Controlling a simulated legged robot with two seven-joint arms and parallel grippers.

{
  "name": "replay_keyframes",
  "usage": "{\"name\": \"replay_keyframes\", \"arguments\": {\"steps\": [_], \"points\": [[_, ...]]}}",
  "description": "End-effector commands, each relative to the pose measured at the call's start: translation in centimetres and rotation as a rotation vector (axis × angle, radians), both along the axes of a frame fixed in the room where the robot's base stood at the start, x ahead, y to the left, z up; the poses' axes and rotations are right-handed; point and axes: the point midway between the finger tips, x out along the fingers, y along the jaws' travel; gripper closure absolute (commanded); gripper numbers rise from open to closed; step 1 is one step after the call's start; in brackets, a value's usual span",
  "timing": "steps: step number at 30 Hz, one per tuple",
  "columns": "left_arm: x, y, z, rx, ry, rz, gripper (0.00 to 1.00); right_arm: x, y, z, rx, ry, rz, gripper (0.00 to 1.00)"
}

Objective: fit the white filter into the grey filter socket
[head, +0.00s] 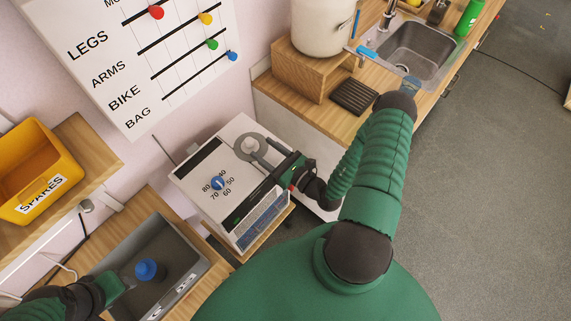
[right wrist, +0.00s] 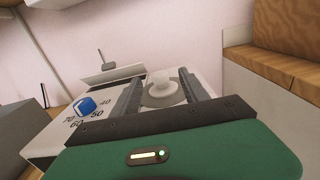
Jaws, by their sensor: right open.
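The grey filter socket (head: 238,154) is a round ring on top of a white box-shaped machine. The white filter (head: 249,145), a pale round piece, shows at the middle of the ring. In the right wrist view the white filter (right wrist: 160,88) has a raised knob and stands between my fingers. I cannot tell how deep it sits. My right gripper (head: 262,153) is open, its two fingers reaching over the machine top beside the socket, with a gap around the filter. My left gripper (head: 122,280) is low at the left by a grey bin; its jaws are unclear.
The machine (head: 190,180) has a blue dial (head: 218,183) with numbers. A grey bin (head: 190,278) with a blue round object (head: 148,270) is at lower left. A yellow SPARES bin (head: 50,160) sits on a shelf. A wooden counter with a sink (head: 420,45) is at upper right.

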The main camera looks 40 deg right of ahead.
Motion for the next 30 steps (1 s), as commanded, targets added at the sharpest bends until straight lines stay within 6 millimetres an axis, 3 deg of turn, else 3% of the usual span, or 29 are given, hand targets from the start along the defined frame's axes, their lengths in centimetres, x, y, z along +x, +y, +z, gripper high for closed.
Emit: {"name": "replay_keyframes", "arguments": {"steps": [6, 12, 16, 30], "points": [[0.0, 0.0, -1.6, 0.0, 0.0, 0.0, 0.51, -6.4, -0.7, -0.4, 0.002, 0.002, -0.005, 0.48], [0.0, 0.0, -2.2, 0.0, 0.0, 0.0, 0.51, -10.0, -0.9, -0.3, -0.001, 0.001, -0.002, 0.48], [0.0, 0.0, -2.2, 0.0, 0.0, 0.0, 0.51, -10.8, -0.9, -0.1, 0.0, 0.001, 0.0, 0.48], [0.0, 0.0, -2.2, 0.0, 0.0, 0.0, 0.51, -10.8, -0.9, -0.1, 0.0, 0.0, 0.001, 0.48]]}}
